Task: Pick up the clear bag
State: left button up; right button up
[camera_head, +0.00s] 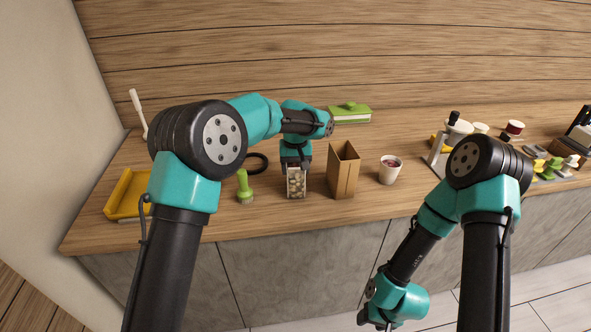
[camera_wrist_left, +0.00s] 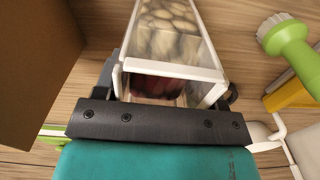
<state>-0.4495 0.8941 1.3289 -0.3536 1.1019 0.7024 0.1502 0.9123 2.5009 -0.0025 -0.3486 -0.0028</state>
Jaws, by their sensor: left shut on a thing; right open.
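The clear bag (camera_head: 296,184) is a small see-through pack with pale rounded pieces inside. It stands upright over the wooden counter, between a green brush and an open brown paper bag. My left gripper (camera_head: 295,166) is above it and shut on its upper part. In the left wrist view the clear bag (camera_wrist_left: 172,40) shows white edges and sits between the fingers of my left gripper (camera_wrist_left: 172,88). I cannot tell whether its base touches the counter. My right gripper (camera_head: 378,322) is open and empty, low in front of the counter, partly cut by the frame edge.
The brown paper bag (camera_head: 343,172) stands close on the right, with a white cup (camera_head: 389,170) beyond it. The green brush (camera_head: 244,187) and a yellow tray (camera_head: 128,194) are on the left. A green box (camera_head: 350,114) lies at the back. Several items crowd the right end.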

pick_arm(q)
jog(key=s+r, duration=0.2)
jog(key=s, duration=0.6)
jog(key=s+r, duration=0.2)
jog(key=s, duration=0.6)
jog(key=shift+r, duration=0.25)
dwell(0.6)
dwell(0.7)
